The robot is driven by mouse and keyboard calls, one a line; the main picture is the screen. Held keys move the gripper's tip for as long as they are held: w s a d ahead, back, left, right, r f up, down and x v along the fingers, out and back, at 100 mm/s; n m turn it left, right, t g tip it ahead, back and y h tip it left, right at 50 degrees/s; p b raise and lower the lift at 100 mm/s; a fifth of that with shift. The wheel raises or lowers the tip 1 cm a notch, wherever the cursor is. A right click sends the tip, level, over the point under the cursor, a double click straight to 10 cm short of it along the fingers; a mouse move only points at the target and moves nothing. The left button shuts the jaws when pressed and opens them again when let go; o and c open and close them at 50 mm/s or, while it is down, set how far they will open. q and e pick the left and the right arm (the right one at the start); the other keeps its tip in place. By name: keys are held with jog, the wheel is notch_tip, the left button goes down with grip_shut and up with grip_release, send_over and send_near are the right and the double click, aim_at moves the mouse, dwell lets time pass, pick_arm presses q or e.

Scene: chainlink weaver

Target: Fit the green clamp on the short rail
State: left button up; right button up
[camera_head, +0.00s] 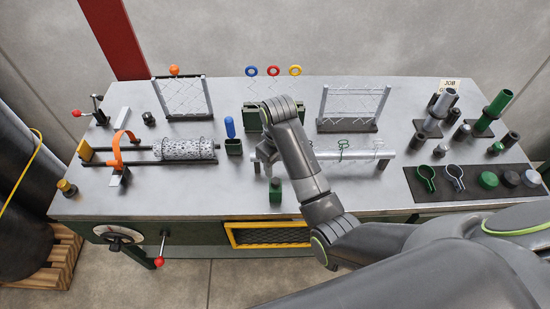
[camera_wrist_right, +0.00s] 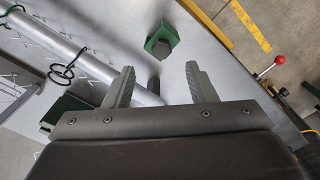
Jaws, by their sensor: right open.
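A green ring-shaped clamp with a short handle (camera_head: 426,177) lies on the dark mat at the right of the bench. A silver horizontal rail (camera_head: 330,155) stands on short posts in mid-bench; whether it is the short rail I cannot tell. My left gripper is out of view.
A bluish-grey clamp (camera_head: 455,178) lies beside the green one on the dark mat (camera_head: 420,196). A green block (camera_head: 275,190) stands in front of the rail's left end. Upright tubes (camera_head: 494,106) crowd the right. A mesh roll (camera_head: 184,149) is at left.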

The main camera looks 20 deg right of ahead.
aim_at(275, 181)
jog(key=shift+w+a+r, duration=0.2)
jog(key=shift+a+r, duration=0.05)
notch_tip(275, 181, down, 9)
jog(key=shift+f+b, duration=0.1)
jog(key=shift+b, duration=0.65)
jog(key=c, duration=0.9)
jog(key=shift+r+p, duration=0.9)
jog(key=shift+r, duration=2.15)
